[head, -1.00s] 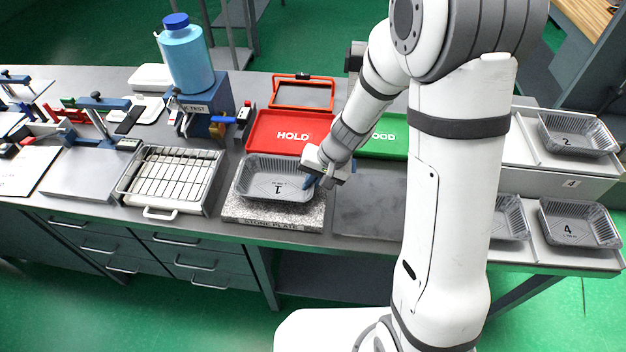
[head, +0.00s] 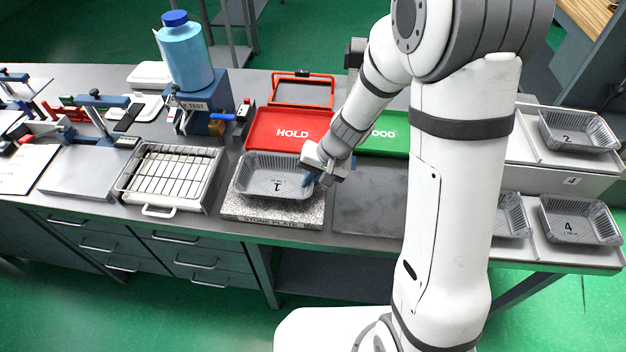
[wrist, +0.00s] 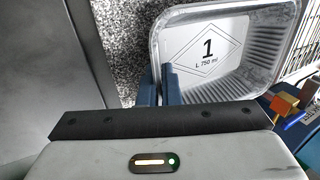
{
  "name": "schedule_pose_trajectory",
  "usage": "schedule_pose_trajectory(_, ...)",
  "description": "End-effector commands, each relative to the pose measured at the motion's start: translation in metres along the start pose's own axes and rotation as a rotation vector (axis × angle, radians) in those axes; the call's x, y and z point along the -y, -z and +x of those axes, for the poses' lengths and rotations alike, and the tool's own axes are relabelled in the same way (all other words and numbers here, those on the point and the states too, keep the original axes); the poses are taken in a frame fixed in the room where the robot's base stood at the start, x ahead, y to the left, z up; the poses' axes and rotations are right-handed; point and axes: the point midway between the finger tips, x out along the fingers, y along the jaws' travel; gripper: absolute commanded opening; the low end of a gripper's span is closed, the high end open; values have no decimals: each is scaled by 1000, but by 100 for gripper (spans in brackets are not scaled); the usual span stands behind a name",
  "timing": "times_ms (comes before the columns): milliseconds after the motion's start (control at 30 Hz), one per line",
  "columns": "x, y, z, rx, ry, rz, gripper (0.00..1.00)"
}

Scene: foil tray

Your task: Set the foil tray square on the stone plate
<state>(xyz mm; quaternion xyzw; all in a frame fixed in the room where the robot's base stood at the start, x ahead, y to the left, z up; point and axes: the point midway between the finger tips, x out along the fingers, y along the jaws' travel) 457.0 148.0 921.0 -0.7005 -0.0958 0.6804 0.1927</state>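The foil tray marked 1 (head: 262,189) is over the stone plate (head: 245,210), whose speckled front part and front label strip show. The tray covers the plate's back part, and I cannot tell whether it rests on it or hangs just above. My gripper (head: 309,180) is at the tray's right wall. In the wrist view, the two blue fingers of my gripper (wrist: 159,87) are close together on the wall of the tray (wrist: 225,70), one inside and one outside. Speckled stone (wrist: 125,40) shows beside the tray there.
A wire rack (head: 170,175) stands left of the plate. The red HOLD tray (head: 290,130) is behind, with the green tray (head: 385,138) to its right. A dark flat slab (head: 370,200) lies to the right. Other foil trays (head: 578,222) stand at far right.

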Motion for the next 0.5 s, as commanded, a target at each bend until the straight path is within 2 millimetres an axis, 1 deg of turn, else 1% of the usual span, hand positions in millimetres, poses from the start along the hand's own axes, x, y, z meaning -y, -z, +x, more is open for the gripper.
schedule_pose_trajectory(500, -1, 0, 3, 0, 0, -1, 0)
